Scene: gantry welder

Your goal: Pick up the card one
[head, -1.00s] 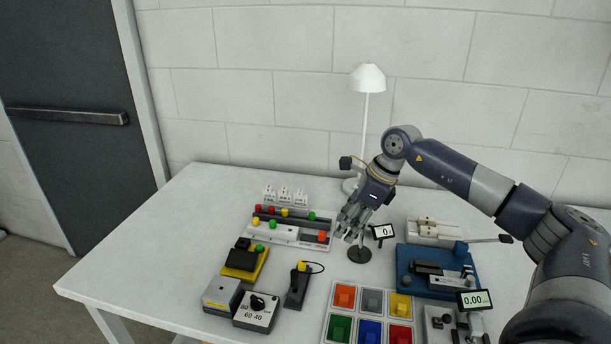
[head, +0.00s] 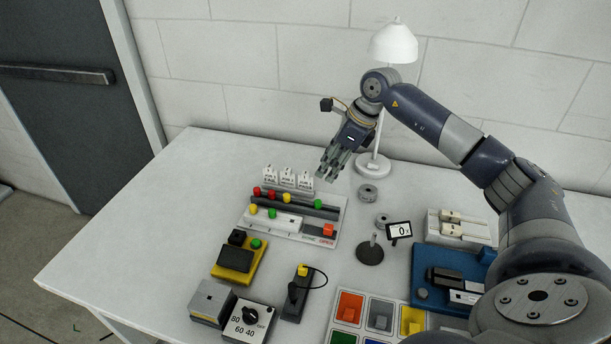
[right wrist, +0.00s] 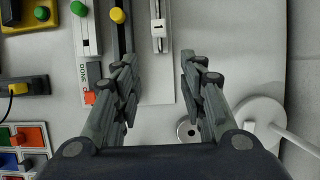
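Three white cards stand upright in a row at the back of the button panel; their print is too small to read in the head view. The rightmost card (head: 305,180) is nearest my right gripper (head: 328,176). In the right wrist view a card marked 1 (right wrist: 158,28) stands edge-on at the top, beyond the fingertips. My right gripper (right wrist: 189,72) is open, with nothing between its fingers, and is held above the table just right of the cards. My left gripper is not in view.
The button panel (head: 283,224) has coloured knobs in front of the cards. A white lamp (head: 392,42) stands behind my right gripper. A small display (head: 399,231), round metal pieces (head: 368,192) and a blue fixture (head: 422,262) lie to the right. The table's left side is clear.

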